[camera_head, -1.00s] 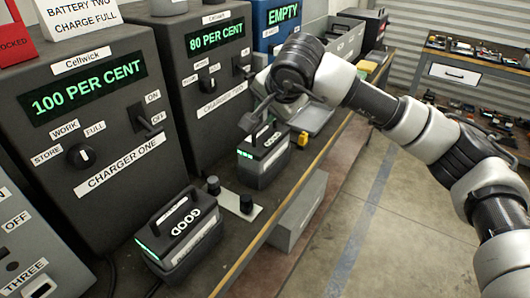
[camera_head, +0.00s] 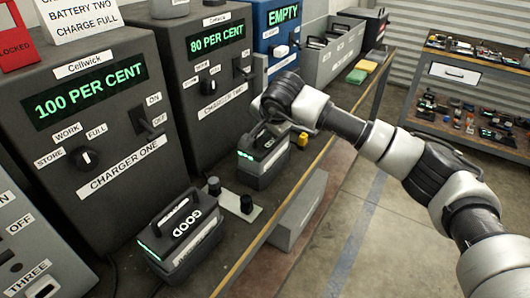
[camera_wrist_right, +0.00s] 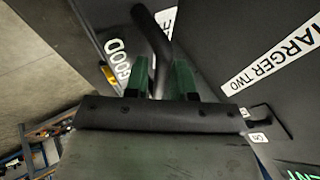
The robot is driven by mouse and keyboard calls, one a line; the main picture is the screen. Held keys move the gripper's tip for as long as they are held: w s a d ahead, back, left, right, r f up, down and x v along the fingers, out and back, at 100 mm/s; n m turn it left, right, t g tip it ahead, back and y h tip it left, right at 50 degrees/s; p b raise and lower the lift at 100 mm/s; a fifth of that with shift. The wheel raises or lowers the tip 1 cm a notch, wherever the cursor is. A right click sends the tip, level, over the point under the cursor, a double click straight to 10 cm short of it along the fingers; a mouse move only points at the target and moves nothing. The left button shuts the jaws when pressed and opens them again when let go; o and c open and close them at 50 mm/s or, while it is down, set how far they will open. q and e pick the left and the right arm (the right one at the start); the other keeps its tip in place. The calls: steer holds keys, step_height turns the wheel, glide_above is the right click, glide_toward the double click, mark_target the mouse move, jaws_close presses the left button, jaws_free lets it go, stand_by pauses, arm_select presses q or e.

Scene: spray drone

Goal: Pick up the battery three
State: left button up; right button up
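A dark battery (camera_head: 265,165) with a lit green display and a carry handle stands on the bench before charger two. My right gripper (camera_head: 270,122) is over its top, its fingers mostly hidden by my wrist. In the right wrist view the battery (camera_wrist_right: 117,62) shows its GOOD label, and its black handle (camera_wrist_right: 152,35) passes between the two green fingers of the gripper (camera_wrist_right: 162,80). Whether they press on it is unclear. Another battery (camera_head: 180,238), also marked GOOD, stands before charger one. I cannot read a number on either. My left gripper is out of view.
Charger one (camera_head: 125,190) reads 100 PER CENT; charger two (camera_head: 190,130) reads 80 PER CENT. A blue charger (camera_head: 270,35) reads EMPTY. A plate with black knobs (camera_head: 230,205) lies between the batteries. A grey bin (camera_head: 325,65) and sponges (camera_head: 362,72) are further back.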

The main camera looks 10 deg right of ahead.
jaws_close()
stand_by(1.4)
steer(key=shift+r, duration=0.35)
